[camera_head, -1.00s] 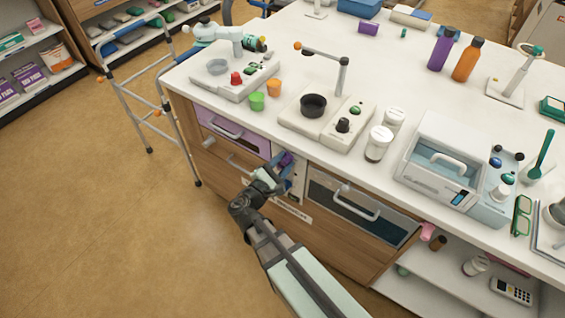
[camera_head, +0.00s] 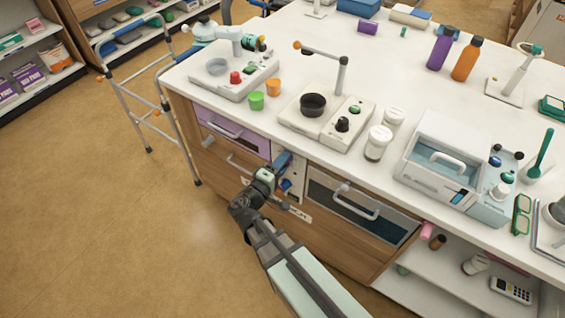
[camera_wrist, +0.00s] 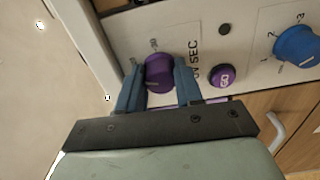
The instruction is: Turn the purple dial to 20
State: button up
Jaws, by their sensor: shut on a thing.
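The purple dial (camera_wrist: 159,73) is a round knob on a white control panel, between the blue fingers of my gripper (camera_wrist: 160,88) in the wrist view. My gripper is shut on it, one finger on each side. The number marks around the dial are mostly hidden or too small to read. In the head view my gripper (camera_head: 283,162) reaches the panel (camera_head: 295,170) on the counter's front, and its fingers hide the dial.
A purple GO button (camera_wrist: 222,76) and a blue dial (camera_wrist: 297,46) sit right of the purple dial. A purple drawer (camera_head: 230,133) is left of the panel and a dark-fronted drawer (camera_head: 360,205) is right. A walker (camera_head: 150,100) stands on the floor at left.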

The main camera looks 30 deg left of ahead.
jog(key=shift+m, duration=1.1)
jog(key=shift+d, duration=0.1)
jog(key=o, duration=1)
jog(key=s, duration=1.3)
jog(key=shift+s, duration=0.4)
